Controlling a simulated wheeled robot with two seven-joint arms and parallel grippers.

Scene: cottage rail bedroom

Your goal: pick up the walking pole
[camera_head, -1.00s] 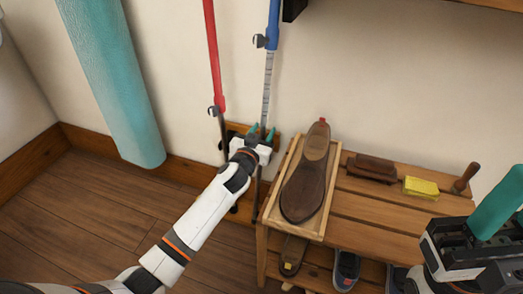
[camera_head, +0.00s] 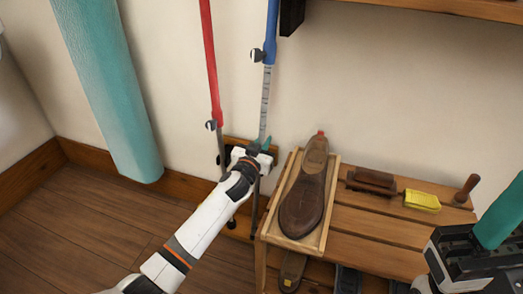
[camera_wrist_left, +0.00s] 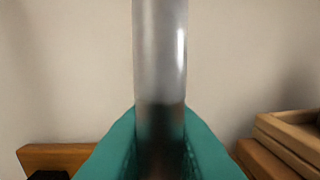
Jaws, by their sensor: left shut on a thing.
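A walking pole (camera_head: 267,95) with a blue upper shaft and a grey, marked lower shaft stands upright near the wall in the head view. My left gripper (camera_head: 263,146) is shut on its grey lower shaft. In the left wrist view, the teal fingers (camera_wrist_left: 160,150) press on both sides of the metal shaft (camera_wrist_left: 160,50). The pole's lower end is partly hidden behind my gripper and arm. A second pole, red (camera_head: 210,60), stands just to its left. My right gripper (camera_head: 497,215) shows only in part at the right edge; its jaw opening is unclear.
A wooden bench (camera_head: 375,228) stands right of the pole. On it are a tray (camera_head: 327,225) with a brown shoe (camera_head: 305,195), a brush (camera_head: 371,181) and a yellow block (camera_head: 422,200). A teal roll (camera_head: 110,85) leans left. Floor is clear at lower left.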

